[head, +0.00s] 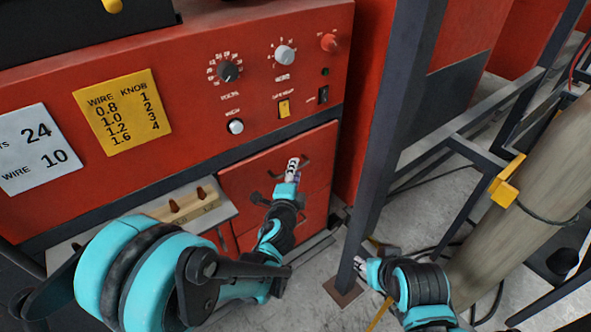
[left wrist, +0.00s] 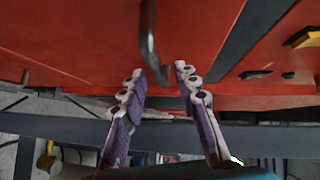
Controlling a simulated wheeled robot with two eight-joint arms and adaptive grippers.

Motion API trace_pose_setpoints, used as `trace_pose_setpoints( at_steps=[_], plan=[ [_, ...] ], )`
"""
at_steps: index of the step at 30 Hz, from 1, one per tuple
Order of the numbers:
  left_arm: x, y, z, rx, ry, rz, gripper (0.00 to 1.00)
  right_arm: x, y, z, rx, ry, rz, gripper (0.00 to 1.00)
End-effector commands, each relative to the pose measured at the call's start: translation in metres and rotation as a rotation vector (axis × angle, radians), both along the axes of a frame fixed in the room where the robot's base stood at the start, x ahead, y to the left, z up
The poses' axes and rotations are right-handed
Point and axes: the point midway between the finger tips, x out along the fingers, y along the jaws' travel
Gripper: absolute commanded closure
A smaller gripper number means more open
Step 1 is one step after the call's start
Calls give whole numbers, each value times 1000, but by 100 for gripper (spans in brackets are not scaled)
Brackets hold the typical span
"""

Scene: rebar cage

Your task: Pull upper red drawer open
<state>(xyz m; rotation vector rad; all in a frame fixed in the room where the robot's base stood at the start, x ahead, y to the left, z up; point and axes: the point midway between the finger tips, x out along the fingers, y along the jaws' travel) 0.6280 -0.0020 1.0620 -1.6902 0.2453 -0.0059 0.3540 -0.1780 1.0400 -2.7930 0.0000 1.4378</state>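The upper red drawer (head: 243,172) is in the cabinet's lower right front; its front looks flush, so it appears closed. Its dark bar handle (head: 306,160) is partly hidden behind my left gripper (head: 292,165). In the left wrist view the handle (left wrist: 148,42) is a dark bar just beyond the fingertips, nearer the left finger. My left gripper (left wrist: 160,78) is open there, with a clear gap between the purple-and-white fingers and nothing gripped. My right gripper (head: 360,264) is low, beside the dark post; its finger opening is not clear.
A dark upright post (head: 385,130) stands right of the drawer. A small shelf (head: 226,208) with a wooden block (head: 190,207) lies left of it. The red control panel (head: 200,60) is above. Grey floor (head: 325,275) shows in front of the lower cabinet.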

Motion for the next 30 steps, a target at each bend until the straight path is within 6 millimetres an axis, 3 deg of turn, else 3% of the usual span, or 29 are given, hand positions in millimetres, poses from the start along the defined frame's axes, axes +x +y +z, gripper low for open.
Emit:
trace_pose_setpoints(
  at_steps=[4,13,16,17,30],
  plan=[
    [13,-2,-2,-2,0,1,69,0,0,-3,0,0,0,60],
    [15,-2,-2,-1,0,0,69,0,0,-2,0,0,0,60],
    [15,-2,-2,-1,0,0,96,0,0,-2,0,0,0,60],
    [15,-2,-2,-1,0,0,100,0,0,-2,0,0,0,60],
    [15,-2,-2,-2,1,1,100,0,0,-3,0,0,0,60]
  ],
)
